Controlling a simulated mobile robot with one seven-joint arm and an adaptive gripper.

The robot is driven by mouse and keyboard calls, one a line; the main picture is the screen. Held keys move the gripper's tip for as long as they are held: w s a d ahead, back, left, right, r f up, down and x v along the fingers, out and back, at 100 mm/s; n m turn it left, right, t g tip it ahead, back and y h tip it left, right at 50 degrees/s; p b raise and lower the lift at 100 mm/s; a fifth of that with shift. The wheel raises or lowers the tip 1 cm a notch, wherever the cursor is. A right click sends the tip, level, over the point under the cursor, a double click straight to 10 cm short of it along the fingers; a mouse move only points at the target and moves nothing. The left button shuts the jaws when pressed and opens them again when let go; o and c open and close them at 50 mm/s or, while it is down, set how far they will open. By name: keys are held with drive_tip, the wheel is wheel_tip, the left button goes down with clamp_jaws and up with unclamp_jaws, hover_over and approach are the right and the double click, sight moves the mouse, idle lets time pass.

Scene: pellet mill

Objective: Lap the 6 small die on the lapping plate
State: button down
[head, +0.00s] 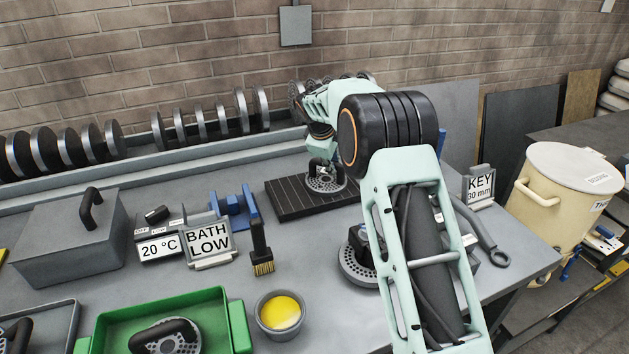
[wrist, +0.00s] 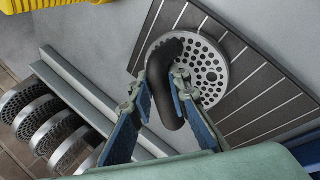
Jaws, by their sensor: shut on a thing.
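A round perforated die (head: 326,183) with a black curved handle sits on the dark, grooved lapping plate (head: 284,203) at the back of the bench. In the wrist view the die (wrist: 208,75) lies flat on the lapping plate (wrist: 262,92), near one end of it. My gripper (wrist: 158,84) is shut on the die's black handle, with one blue finger on each side. In the head view my gripper (head: 324,165) is small and partly hidden by my arm. No size mark on the die is readable.
Another handled die (head: 357,267) is partly behind my arm. A green tray (head: 240,325) holds a die at the front. A yellow-filled bowl (head: 280,317), brush (head: 261,252), signs (head: 209,242) and lidded grey box (head: 70,238) stand left. Racked dies (wrist: 48,125) line the wall.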

sight(321, 184)
drive_tip(key=shift+s+a+f, duration=0.1)
drive_tip(key=shift+s+a, duration=0.2)
drive_tip(key=shift+a, duration=0.35)
drive_tip(key=shift+s+a+f, duration=0.15)
drive_tip(key=shift+s+a, duration=0.1)
drive_tip(key=shift+a, duration=0.35)
drive_tip(key=shift+s+a+f, duration=0.1)
drive_tip(key=shift+s+a, duration=0.2)
drive_tip(key=shift+a, duration=0.35)
drive_tip(key=c, duration=1.9)
unclamp_jaws()
drive_tip(key=shift+o, duration=0.7)
drive_tip(key=shift+w, duration=0.1)
drive_tip(key=shift+r, duration=0.1)
drive_tip(key=shift+o, duration=1.3)
drive_tip(key=shift+d+f, duration=0.1)
drive_tip(key=shift+f, duration=0.1)
drive_tip(key=o, duration=0.9)
drive_tip(key=shift+r, duration=0.2)
drive_tip(key=shift+o, duration=0.2)
drive_tip(key=shift+r, duration=0.15)
